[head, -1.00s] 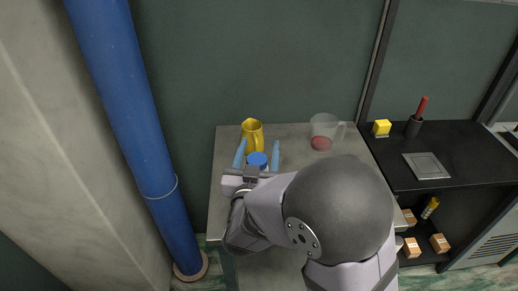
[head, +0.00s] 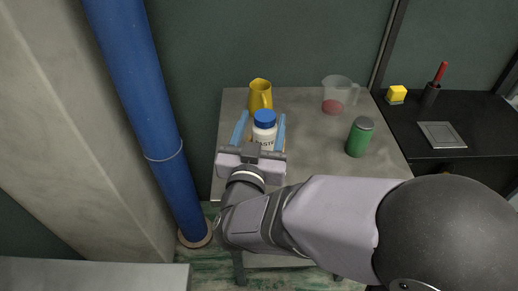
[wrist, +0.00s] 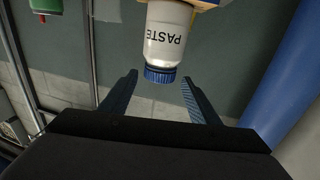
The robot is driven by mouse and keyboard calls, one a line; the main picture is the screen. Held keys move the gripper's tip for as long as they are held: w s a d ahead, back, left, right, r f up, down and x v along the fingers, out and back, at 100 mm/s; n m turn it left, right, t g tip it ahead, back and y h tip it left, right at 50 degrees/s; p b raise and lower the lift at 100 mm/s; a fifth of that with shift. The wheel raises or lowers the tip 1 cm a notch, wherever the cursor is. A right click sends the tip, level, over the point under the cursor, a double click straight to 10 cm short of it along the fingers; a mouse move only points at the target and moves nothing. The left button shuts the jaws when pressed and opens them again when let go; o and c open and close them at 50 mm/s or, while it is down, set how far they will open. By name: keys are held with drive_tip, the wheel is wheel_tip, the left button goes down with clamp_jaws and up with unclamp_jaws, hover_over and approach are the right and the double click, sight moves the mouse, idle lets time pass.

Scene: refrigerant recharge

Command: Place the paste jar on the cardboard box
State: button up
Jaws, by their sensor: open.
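My gripper (head: 261,117) is open, with one blue finger on each side of the jar in the head view. In the wrist view the gripper (wrist: 158,77) has its fingertips spread near the cap, with gaps on both sides and no contact visible.
A yellow mug (head: 260,95) stands close behind the jar. A green can (head: 359,138) and a clear measuring cup (head: 336,95) stand to the right on the table (head: 308,150). A black bench (head: 465,120) is at the right. A blue pipe (head: 140,100) rises at the left.

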sight(259, 135)
drive_tip(key=shift+s+a+f+b, duration=0.1)
drive_tip(key=shift+s+f+b, duration=0.2)
drive_tip(key=shift+s+b, duration=1.2)
drive_tip(key=shift+s+a+r+b, duration=0.2)
drive_tip(key=shift+a+r+b, duration=0.05)
drive_tip(key=shift+r+b, duration=0.05)
drive_tip(key=shift+s, duration=0.75)
drive_tip(key=shift+a+f, duration=0.1)
